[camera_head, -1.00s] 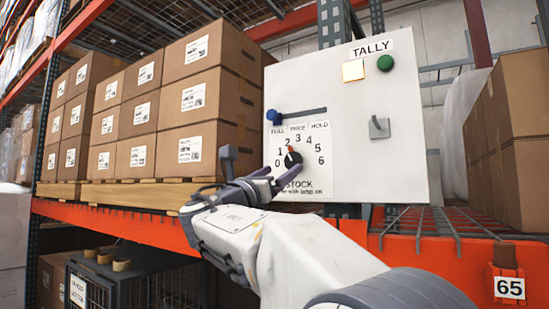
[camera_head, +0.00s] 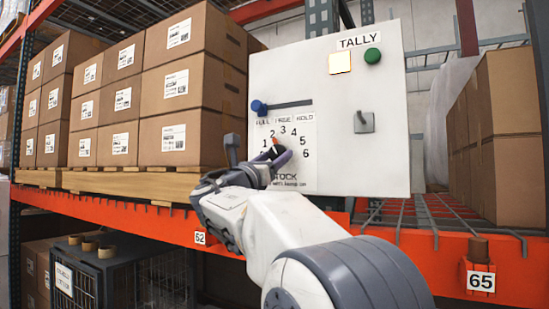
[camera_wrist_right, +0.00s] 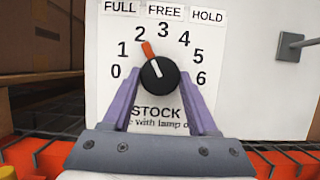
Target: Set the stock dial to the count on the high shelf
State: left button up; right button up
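The stock dial (camera_wrist_right: 158,76) is a black round knob with an orange pointer on a white panel (camera_head: 355,155). Its scale runs 0 to 6, and the pointer stands between 2 and 3, nearer 2. My right gripper (camera_wrist_right: 160,80) has its purple fingers on either side of the knob, seemingly touching it. In the head view my right gripper (camera_head: 270,164) partly covers the dial and the low numbers. My left gripper is not in view. A high shelf with its count cannot be made out.
The panel carries a lit square lamp (camera_head: 340,63), a green button (camera_head: 373,56), a grey lever (camera_head: 364,122) and a blue slider knob (camera_head: 259,107) at its slot's left end. Stacked cartons (camera_head: 180,85) stand left on pallets; more cartons (camera_head: 500,140) stand right.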

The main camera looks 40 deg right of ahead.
jog(key=shift+f+m+g+b, duration=0.1)
jog(key=shift+m+g+b, duration=0.25)
jog(key=shift+m+g, duration=0.05)
jog(key=m+g+b, duration=0.1)
jog(key=m, duration=0.1)
jog(key=shift+w+m+h, duration=0.1)
jog(key=shift+m+h, duration=0.2)
jog(key=shift+h, duration=0.1)
jog(key=shift+a+m+g+b, duration=0.1)
jog(key=shift+m+g+b, duration=0.45)
jog(key=shift+m, duration=0.45)
jog(key=shift+w+m+g, duration=0.1)
jog(key=shift+m+g, duration=0.75)
jog(key=shift+m, duration=0.65)
jog(key=o, duration=1.3)
jog(key=shift+o, duration=0.2)
jog(key=shift+a, duration=0.1)
